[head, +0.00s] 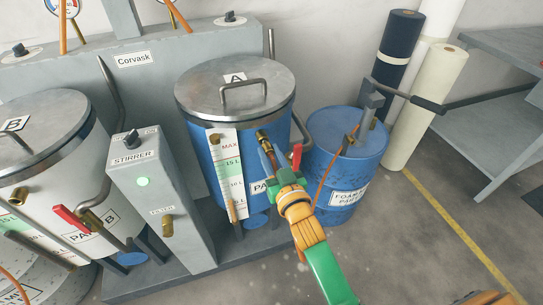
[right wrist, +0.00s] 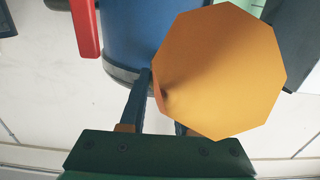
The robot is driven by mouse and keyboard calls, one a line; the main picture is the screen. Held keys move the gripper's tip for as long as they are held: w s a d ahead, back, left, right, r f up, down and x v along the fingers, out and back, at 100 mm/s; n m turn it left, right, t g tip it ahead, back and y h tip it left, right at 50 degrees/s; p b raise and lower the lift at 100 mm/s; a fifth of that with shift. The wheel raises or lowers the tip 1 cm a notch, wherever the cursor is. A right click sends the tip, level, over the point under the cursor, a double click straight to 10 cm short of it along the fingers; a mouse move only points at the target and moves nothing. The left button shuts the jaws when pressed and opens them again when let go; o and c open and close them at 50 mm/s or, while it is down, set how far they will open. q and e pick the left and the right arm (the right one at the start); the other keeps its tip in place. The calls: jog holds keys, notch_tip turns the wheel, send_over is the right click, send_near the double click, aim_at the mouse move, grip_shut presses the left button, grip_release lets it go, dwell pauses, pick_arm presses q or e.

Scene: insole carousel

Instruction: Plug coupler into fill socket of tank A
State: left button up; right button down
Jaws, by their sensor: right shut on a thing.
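Tank A (head: 190,157) is blue with a steel lid and an "A" label. My right gripper (head: 268,159) is at its front right side, shut on the coupler (head: 267,147), a small brass-and-orange piece between the fingers. In the right wrist view a large orange octagonal end (right wrist: 220,70) fills the space in front of the fingers and hides what they touch. A brass fitting (head: 261,135) shows on the tank wall right at the coupler's tip. I cannot tell whether the two are joined. My left gripper is not in view.
A red valve handle (head: 296,154) is close beside the gripper. A blue drum (head: 347,160) with a pump and orange hose (head: 326,177) stands to the right. The stirrer box (head: 140,180) and tank B (head: 70,150) stand left.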

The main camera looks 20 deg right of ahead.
aim_at(273, 161)
jog(key=shift+w+r, duration=0.1)
jog(key=shift+w, duration=0.65)
jog(key=c, duration=0.8)
grip_release()
jog(key=shift+c, duration=0.2)
jog(key=o, duration=0.3)
jog(key=shift+w, duration=0.15)
jog(key=s, duration=0.7)
jog(key=shift+s, duration=0.15)
